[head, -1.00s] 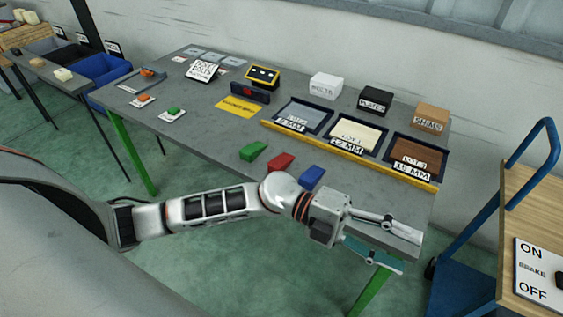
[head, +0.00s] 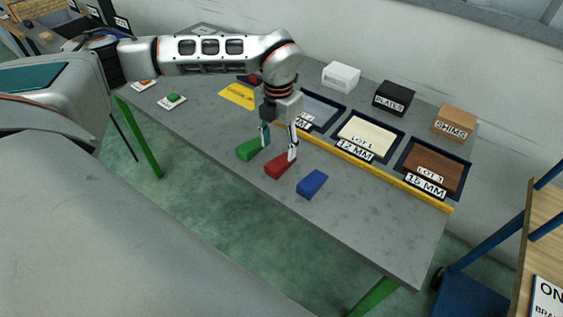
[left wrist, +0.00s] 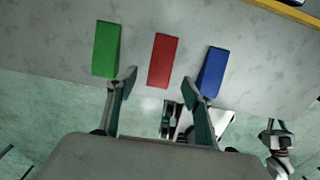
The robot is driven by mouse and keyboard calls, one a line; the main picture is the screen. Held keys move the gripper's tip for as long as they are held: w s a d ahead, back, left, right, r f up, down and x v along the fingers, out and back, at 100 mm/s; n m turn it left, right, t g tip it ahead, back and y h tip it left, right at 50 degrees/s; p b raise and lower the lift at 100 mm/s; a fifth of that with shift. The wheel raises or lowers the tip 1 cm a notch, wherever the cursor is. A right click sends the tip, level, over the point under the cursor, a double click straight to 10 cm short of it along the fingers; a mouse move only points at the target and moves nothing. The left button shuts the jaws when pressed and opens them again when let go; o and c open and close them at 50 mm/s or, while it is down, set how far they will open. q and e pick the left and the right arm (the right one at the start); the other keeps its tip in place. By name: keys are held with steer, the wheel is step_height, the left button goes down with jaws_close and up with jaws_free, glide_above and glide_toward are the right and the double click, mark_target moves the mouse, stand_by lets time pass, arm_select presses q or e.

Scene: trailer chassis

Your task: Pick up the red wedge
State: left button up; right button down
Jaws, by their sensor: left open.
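The red wedge (head: 279,166) lies on the grey table near its front edge, between the green wedge (head: 250,149) and the blue wedge (head: 312,184). My left gripper (head: 278,147) is open and points down above the red wedge, hiding part of it. In the left wrist view, the red wedge (left wrist: 162,60) lies ahead of and between the open fingertips (left wrist: 160,80). The green wedge (left wrist: 106,49) is on the left and the blue wedge (left wrist: 211,71) on the right, partly behind a finger. My right gripper (left wrist: 274,131) seems to show small at lower right; its jaw state is unclear.
Several labelled trays, such as the tan one (head: 402,146), stand behind a yellow strip (head: 420,192). White (head: 341,77), black (head: 394,97) and brown (head: 455,123) boxes stand behind them. The table front right of the blue wedge is clear.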

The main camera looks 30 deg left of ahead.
mark_target(280, 161)
arm_select(q)
steer(key=shift+s+f, duration=0.15)
steer(key=shift+f, duration=0.75)
steer(key=f, duration=0.4)
steer(key=shift+w+f, duration=0.3)
steer(key=shift+f, duration=0.1)
steer(key=c, duration=1.2)
